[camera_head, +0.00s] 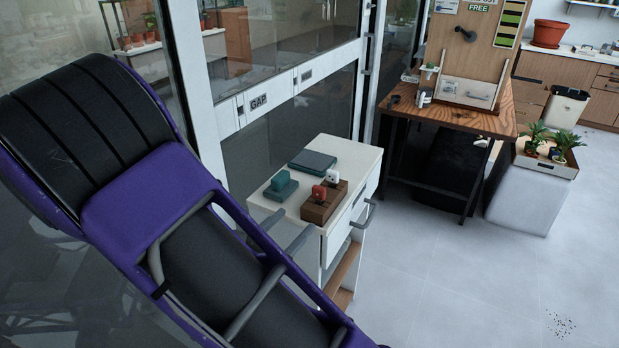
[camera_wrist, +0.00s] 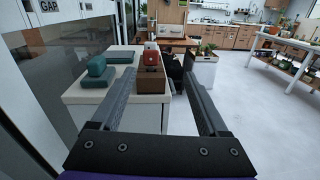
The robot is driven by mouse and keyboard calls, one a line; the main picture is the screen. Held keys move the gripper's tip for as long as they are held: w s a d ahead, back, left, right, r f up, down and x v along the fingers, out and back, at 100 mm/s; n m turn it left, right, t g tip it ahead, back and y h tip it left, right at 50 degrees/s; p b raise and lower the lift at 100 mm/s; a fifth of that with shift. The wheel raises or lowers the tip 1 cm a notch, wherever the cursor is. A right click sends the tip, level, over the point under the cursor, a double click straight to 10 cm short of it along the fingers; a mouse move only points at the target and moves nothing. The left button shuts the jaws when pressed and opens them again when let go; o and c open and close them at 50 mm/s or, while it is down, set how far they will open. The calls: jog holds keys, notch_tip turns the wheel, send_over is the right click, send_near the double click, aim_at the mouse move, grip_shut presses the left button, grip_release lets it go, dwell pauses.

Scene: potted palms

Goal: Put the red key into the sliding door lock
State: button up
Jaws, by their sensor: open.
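The red key (camera_head: 319,193) stands upright in a brown wooden block (camera_head: 317,213) on a white cabinet. In the wrist view the red key (camera_wrist: 151,58) is beyond my gripper (camera_wrist: 160,73), roughly centred between its fingers. My gripper is open and empty, with its fingers spread wide, apart from the key. The glass sliding door (camera_head: 305,100) has a white frame and a GAP label, left of the cabinet. A small dark fitting (camera_head: 241,110) beside the label may be the lock, but it is too small to be sure.
A white key (camera_head: 333,176) stands behind the red one. Teal objects (camera_head: 281,184) and a flat teal box (camera_head: 312,161) share the cabinet top (camera_head: 352,150). A wooden table (camera_head: 462,120) stands behind.

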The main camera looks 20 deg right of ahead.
aim_at(317, 191)
jog(key=shift+n+t+y, duration=0.4)
jog(key=shift+n+t, duration=0.1)
jog(key=shift+n, duration=0.3)
jog(key=x, duration=1.2)
jog(key=shift+w+a+f, duration=0.25)
jog(key=shift+w+f, duration=0.1)
jog(key=shift+w, duration=0.1)
jog(key=shift+b+x, duration=0.3)
jog(key=shift+x, duration=2.35)
jog(key=shift+s, duration=0.15)
grip_shut()
